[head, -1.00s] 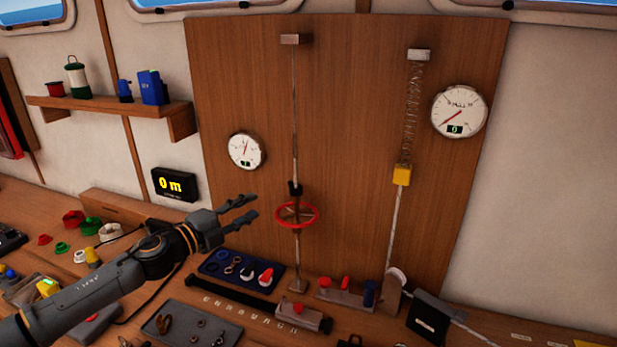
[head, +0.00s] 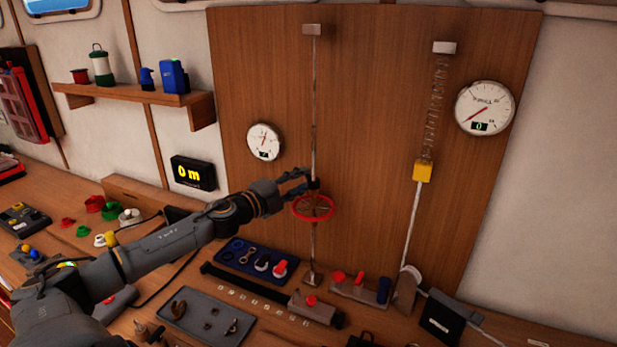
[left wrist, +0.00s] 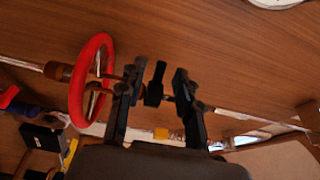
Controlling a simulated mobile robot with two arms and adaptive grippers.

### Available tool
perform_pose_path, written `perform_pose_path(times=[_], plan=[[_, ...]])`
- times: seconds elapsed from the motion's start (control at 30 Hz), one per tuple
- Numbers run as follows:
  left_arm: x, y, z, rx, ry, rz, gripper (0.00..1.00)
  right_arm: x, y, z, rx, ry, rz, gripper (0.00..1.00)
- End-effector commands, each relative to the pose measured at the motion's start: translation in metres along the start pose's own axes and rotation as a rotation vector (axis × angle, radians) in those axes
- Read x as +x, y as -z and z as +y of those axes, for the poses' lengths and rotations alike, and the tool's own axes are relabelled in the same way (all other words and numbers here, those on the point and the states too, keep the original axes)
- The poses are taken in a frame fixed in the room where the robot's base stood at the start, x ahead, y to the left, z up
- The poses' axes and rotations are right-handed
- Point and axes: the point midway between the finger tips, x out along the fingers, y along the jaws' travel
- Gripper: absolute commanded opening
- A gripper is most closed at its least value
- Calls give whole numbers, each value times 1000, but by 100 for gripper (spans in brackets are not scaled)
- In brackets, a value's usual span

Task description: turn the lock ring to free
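A black collar, which looks like the lock ring (head: 315,184), sits on a thin upright rod just above a red handwheel (head: 329,214) on the wooden panel. My left gripper (head: 301,180) is at the collar, its fingertips reaching the rod from the left. In the left wrist view my gripper (left wrist: 155,97) is open, with the black collar (left wrist: 154,88) between its two fingers and gaps visible on both sides. The red handwheel (left wrist: 78,85) stands close beside the left finger there. The fingers partly hide the collar in the head view. My right gripper is not in view.
Two round gauges (head: 264,142) (head: 485,108) and a spring line with a yellow block (head: 422,171) are on the panel. A "0 m" display (head: 193,173) hangs left. The bench below holds a blue tray (head: 233,260), a grey tray (head: 181,323) and small fittings.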

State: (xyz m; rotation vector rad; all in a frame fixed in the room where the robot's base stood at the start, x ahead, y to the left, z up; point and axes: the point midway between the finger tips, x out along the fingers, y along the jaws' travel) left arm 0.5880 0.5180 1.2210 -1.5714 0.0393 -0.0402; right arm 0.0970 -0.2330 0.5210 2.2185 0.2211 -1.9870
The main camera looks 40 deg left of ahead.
Motion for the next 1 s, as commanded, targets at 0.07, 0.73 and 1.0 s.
perform_pose_path(times=[0.07,0.73,1.0], plan=[[9,0,-4,2,4,-1,34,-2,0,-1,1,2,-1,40],[34,0,0,1,-1,0,34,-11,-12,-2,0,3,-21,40],[33,0,0,1,-1,0,0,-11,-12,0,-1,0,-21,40]])
